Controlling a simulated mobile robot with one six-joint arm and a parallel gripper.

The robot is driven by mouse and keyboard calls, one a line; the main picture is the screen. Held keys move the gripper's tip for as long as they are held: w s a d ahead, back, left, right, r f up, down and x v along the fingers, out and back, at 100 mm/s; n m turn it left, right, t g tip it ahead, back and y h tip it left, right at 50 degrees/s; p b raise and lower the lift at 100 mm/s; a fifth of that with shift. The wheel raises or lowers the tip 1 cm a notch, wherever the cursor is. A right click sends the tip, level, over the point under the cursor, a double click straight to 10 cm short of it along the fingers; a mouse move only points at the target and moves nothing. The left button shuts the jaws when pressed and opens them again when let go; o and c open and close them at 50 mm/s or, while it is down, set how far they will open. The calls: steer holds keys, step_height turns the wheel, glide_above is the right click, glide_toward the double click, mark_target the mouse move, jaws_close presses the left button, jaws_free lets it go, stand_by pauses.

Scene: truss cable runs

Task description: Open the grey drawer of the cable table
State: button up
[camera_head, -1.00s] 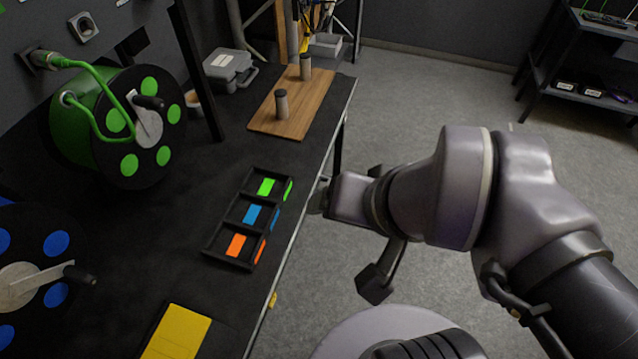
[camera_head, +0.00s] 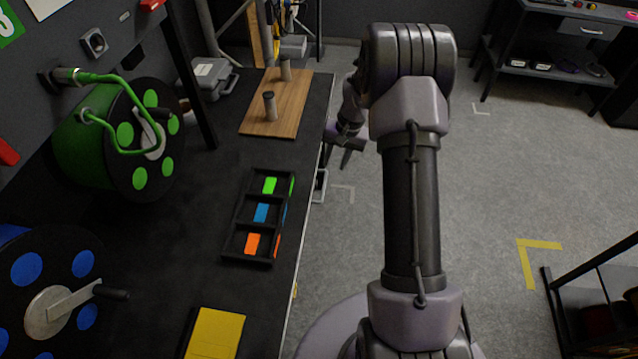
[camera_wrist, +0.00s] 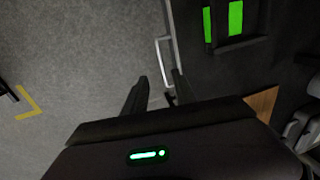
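The cable table (camera_head: 190,230) is a long black table along the left of the head view. A pale bar handle (camera_head: 320,186) stands out from its right side, above the floor. The handle also shows in the wrist view (camera_wrist: 160,62), beside the table edge. The drawer front is mostly hidden under the tabletop, and it looks shut. My gripper (camera_head: 342,146) is by the table's right side, just beyond the handle in the head view. In the wrist view its two dark fingers (camera_wrist: 160,76) are apart, with the handle lying between and ahead of their tips. Contact cannot be told.
Green (camera_head: 110,145) and blue (camera_head: 50,290) cable reels, a three-part tray (camera_head: 238,212), a yellow pad (camera_head: 215,335) and a wooden board (camera_head: 290,115) are on the table. Another table with a drawer (camera_head: 582,28) stands far right. Grey floor between is open.

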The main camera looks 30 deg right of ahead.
mark_target(324, 190)
steer(key=f+b, duration=0.1)
steer(key=f, duration=0.3)
steer(key=w+a+f+b, duration=0.1)
steer(key=f, duration=0.4)
steer(key=a+f+b, duration=0.1)
steer(key=f, duration=0.3)
steer(key=shift+w+a+f+b, duration=0.15)
steer(key=shift+w+b, duration=0.15)
steer(key=shift+b, duration=0.05)
jaws_close()
stand_by(0.5)
